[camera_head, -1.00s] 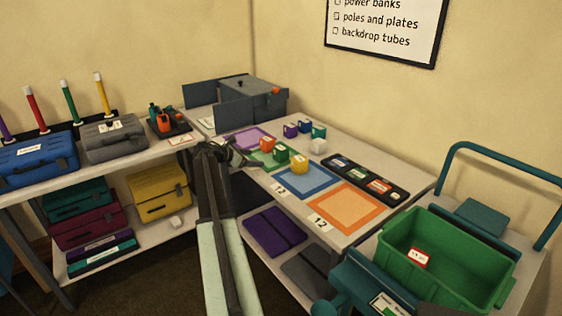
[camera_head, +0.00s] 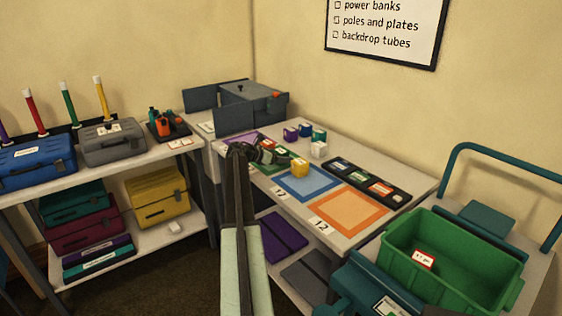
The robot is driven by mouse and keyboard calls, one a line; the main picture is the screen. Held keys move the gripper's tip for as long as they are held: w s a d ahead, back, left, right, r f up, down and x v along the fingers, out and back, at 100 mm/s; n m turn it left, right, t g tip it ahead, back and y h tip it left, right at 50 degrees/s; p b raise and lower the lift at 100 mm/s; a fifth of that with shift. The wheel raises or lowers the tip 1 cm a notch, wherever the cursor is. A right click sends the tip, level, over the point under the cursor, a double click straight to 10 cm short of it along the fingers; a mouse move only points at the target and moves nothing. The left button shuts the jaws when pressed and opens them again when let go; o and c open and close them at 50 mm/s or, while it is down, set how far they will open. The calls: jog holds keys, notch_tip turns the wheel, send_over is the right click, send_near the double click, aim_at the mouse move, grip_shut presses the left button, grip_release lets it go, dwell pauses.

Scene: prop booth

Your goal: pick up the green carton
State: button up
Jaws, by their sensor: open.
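The green carton (camera_head: 283,153) is a small block on the worktable, between an orange carton (camera_head: 267,143) and a yellow carton (camera_head: 299,168). My gripper (camera_head: 272,157) is open, at the left side of the green carton and close to it. The gripper's dark fingers cover part of the green carton's left side. I cannot tell whether they touch it or reach around it.
Purple (camera_head: 290,133), blue (camera_head: 304,129), teal (camera_head: 319,135) and white (camera_head: 318,149) cartons stand behind. A blue-bordered mat (camera_head: 306,196), an orange-bordered mat (camera_head: 347,230) and a black tray (camera_head: 341,164) lie rightward. A green crate (camera_head: 389,238) stands at right.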

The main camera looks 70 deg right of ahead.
aim_at(281, 151)
jog(key=c, duration=1.6)
jog(key=shift+o, duration=0.2)
notch_tip(281, 151, up, 10)
jog(key=p, duration=1)
jog(key=shift+r, duration=0.15)
